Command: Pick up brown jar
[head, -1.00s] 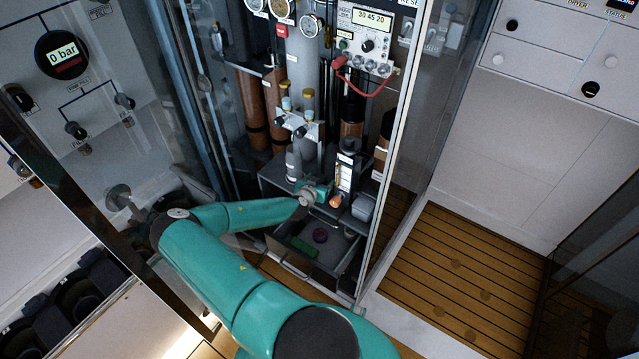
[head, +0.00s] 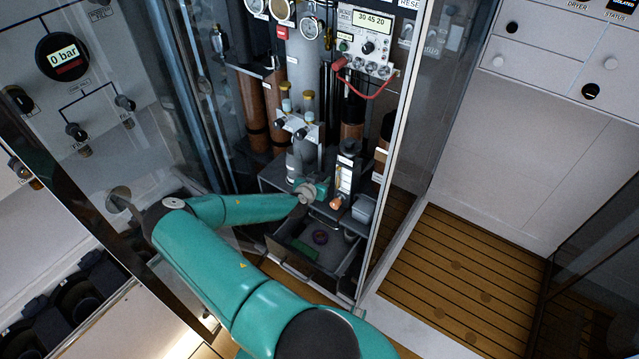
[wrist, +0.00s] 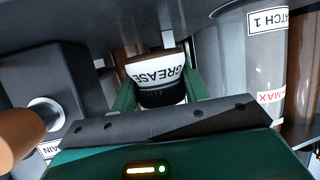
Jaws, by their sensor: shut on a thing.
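The brown jar (wrist: 153,66) shows in the wrist view with a brown body, a white label reading GREASE upside down, and a black lid nearest my gripper. My gripper (wrist: 160,94) has a green finger on each side of the jar and is shut on it. In the head view my gripper (head: 318,189) is in the lower part of the cabinet, above an open drawer. I cannot make out the jar clearly there.
The open drawer (head: 290,268) holds a purple round item (head: 320,237) and a green item (head: 301,250). A flow meter (head: 345,178) stands just right of my gripper. Cylinders (head: 302,100) stand behind, and a glass door edge (head: 395,150) borders the right.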

